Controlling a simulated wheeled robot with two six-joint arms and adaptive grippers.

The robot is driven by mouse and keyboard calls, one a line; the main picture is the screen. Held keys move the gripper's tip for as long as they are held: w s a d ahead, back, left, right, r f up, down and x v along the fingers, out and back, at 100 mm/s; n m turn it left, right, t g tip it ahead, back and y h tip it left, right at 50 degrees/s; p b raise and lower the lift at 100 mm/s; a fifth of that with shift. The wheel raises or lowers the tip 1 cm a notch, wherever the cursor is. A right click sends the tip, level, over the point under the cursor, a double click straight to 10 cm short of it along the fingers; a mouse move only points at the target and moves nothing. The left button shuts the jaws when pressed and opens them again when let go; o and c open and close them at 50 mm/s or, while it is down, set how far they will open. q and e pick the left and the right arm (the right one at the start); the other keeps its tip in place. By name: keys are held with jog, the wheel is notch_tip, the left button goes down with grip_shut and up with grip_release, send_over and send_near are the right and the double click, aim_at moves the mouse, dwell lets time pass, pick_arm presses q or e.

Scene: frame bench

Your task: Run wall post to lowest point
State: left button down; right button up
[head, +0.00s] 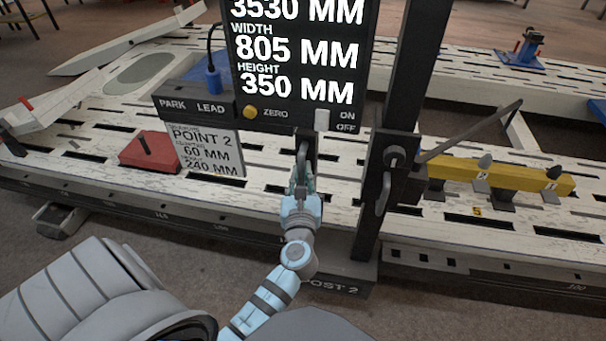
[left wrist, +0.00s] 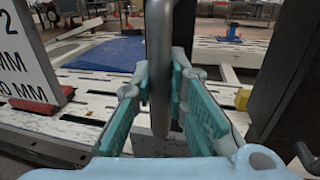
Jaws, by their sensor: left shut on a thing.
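The black wall post (head: 392,120) stands upright at centre right, with POST 2 written on its foot. A black display box (head: 300,50) beside it reads 3530 mm, width 805 mm and height 350 mm. My left gripper (head: 303,178) is below the box, its jaws shut on a grey metal handle (left wrist: 160,70) that hangs upright between the pads in the left wrist view. A grey crank-like lever (head: 384,190) sits on the post to the right. My right gripper is not in view.
A card (head: 205,150) reads POINT 2, 60 mm and 240 mm. A red block (head: 150,150) lies left of it on the slotted white bench (head: 90,140). A yellow bar (head: 520,180) stands right of the post. A blue stand (head: 515,60) is at the back right.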

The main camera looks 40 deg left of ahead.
aim_at(301, 154)
pick_arm(q)
jog(key=shift+f, duration=0.1)
jog(key=c, duration=1.6)
grip_release()
jog(key=shift+o, duration=0.2)
notch_tip(301, 154, up, 10)
jog(key=shift+r, duration=0.1)
jog(key=shift+r, duration=0.1)
